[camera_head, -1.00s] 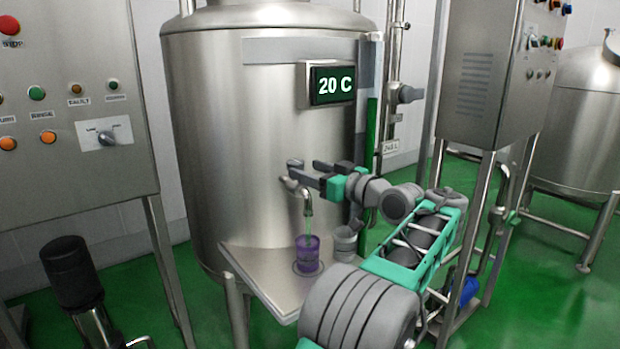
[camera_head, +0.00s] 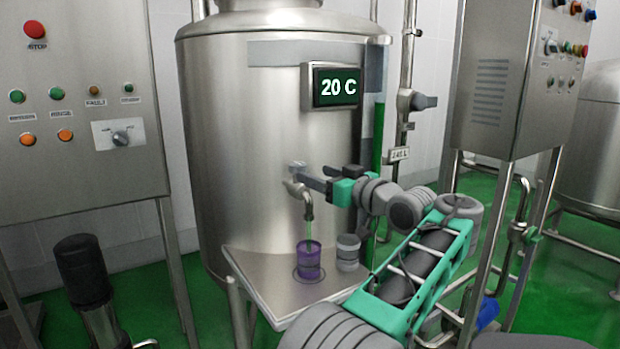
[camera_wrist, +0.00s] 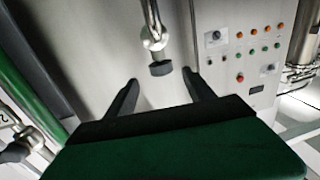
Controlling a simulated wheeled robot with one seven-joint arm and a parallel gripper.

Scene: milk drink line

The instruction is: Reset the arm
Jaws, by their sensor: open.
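My gripper (camera_head: 327,178) is open and empty. It is raised in front of the steel tank (camera_head: 265,120), beside the tap (camera_head: 300,188) on its front. In the wrist view the two dark fingers of my gripper (camera_wrist: 160,88) stand apart, with the tap's dark handle end (camera_wrist: 161,68) seen between and beyond them. I cannot tell whether either finger touches the tap. My arm reaches in from the lower right with its elbow bent.
A purple cup (camera_head: 308,262) stands under the spout on the steel shelf (camera_head: 262,283), with a thin greenish streak above it. A grey cup (camera_head: 348,252) stands beside it. Control cabinets (camera_head: 75,170) flank the tank.

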